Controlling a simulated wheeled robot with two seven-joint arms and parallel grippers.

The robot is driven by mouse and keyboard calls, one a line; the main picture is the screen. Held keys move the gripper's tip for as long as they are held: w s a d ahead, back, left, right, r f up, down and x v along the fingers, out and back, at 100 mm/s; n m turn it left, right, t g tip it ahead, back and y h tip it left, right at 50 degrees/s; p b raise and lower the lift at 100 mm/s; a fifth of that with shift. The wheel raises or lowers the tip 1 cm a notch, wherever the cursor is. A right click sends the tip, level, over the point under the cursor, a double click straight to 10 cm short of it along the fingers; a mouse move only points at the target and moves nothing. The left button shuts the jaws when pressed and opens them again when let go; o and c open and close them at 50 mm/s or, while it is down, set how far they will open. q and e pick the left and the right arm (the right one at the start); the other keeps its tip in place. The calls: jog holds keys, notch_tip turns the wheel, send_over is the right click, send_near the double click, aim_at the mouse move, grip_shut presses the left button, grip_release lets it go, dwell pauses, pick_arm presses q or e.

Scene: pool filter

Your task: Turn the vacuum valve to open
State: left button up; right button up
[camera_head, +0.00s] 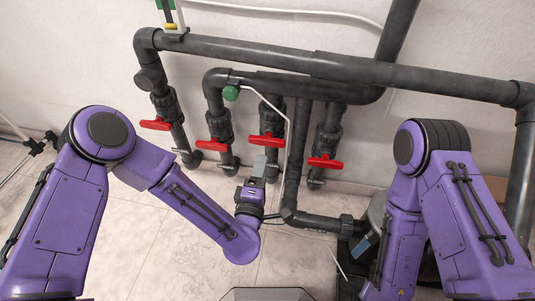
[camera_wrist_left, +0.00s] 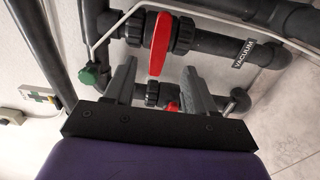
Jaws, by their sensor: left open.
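The vacuum valve has a red handle (camera_wrist_left: 159,44) that lies across its dark grey pipe in the left wrist view. A "VACUUM" label (camera_wrist_left: 243,54) is on that pipe, to the right of the handle. In the head view this appears to be the third red handle from the left (camera_head: 266,139). My left gripper (camera_head: 261,163) is open in front of it. In the left wrist view its two fingers (camera_wrist_left: 154,72) point toward the handle, whose lower end shows between them. No contact is visible. My right gripper is not in view.
Other red valve handles are at the left (camera_head: 155,125), beside it (camera_head: 212,145) and at the right (camera_head: 325,163). A green knob (camera_head: 231,93) and a thin white hose (camera_head: 289,135) are close by. A dark pipe (camera_head: 295,160) runs right of my left gripper.

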aim_at(268, 144)
pick_arm(q)
jog(key=w, duration=0.3)
jog(key=w+d+b, duration=0.1)
jog(key=w, duration=0.2)
jog(key=w+b, duration=0.1)
jog(key=w, duration=0.2)
jog(key=shift+w+d, duration=0.35)
jog(key=shift+d, duration=0.05)
jog(key=c, duration=1)
